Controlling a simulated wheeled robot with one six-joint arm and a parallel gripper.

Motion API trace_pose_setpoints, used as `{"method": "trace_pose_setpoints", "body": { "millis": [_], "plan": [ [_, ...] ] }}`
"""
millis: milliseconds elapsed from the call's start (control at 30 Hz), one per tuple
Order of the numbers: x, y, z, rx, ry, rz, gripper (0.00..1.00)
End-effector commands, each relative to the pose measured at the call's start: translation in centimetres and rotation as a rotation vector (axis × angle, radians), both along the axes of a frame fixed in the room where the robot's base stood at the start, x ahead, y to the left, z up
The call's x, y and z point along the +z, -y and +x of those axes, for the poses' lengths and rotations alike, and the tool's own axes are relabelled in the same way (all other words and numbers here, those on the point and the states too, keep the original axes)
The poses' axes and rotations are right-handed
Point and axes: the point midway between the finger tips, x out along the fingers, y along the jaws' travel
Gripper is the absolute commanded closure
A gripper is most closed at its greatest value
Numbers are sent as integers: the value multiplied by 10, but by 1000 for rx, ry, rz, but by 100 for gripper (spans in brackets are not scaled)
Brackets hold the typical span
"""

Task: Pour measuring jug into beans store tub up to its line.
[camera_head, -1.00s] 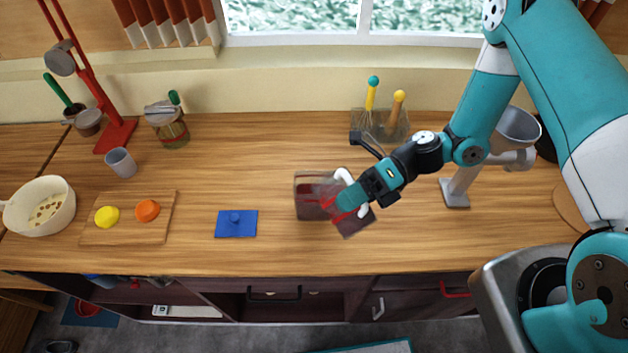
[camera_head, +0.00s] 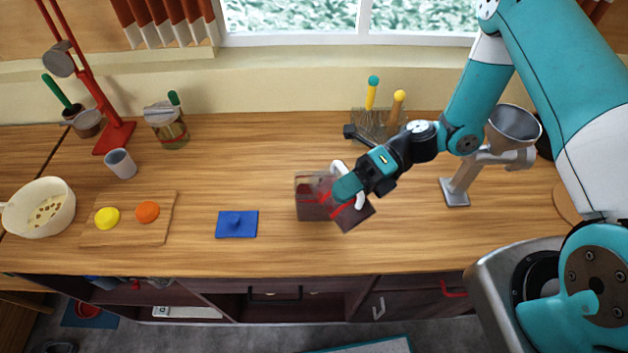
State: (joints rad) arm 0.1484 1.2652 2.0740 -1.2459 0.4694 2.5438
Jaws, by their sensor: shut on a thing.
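The beans store tub (camera_head: 312,212) is a clear box on the middle of the counter, with dark red contents and a red line near its top. My gripper (camera_head: 342,186) is at the tub's upper right, shut on the measuring jug (camera_head: 357,214). The jug is clear with dark reddish contents, and it is tilted beside and partly over the tub's right side. The gripper hides part of the jug and of the tub's rim. I cannot tell whether the jug touches the tub, or how the tub's level sits against its line.
A blue lid (camera_head: 236,226) lies left of the tub. A board (camera_head: 128,234) holds a yellow and an orange piece. A utensil holder (camera_head: 372,124) stands behind, and a grey funnel stand (camera_head: 457,190) at right. Counter behind the tub is clear.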

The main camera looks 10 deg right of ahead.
Motion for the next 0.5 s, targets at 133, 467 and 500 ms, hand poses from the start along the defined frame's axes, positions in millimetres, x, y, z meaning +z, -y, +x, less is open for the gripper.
{"method": "trace_pose_setpoints", "body": {
  "millis": [133, 467, 500],
  "plan": [
    [2, 1, 2, -3, -10, -4, 100],
    [4, 2, 5, -9, -33, -14, 100],
    [5, 2, 5, -10, -35, -16, 100]
  ]
}}
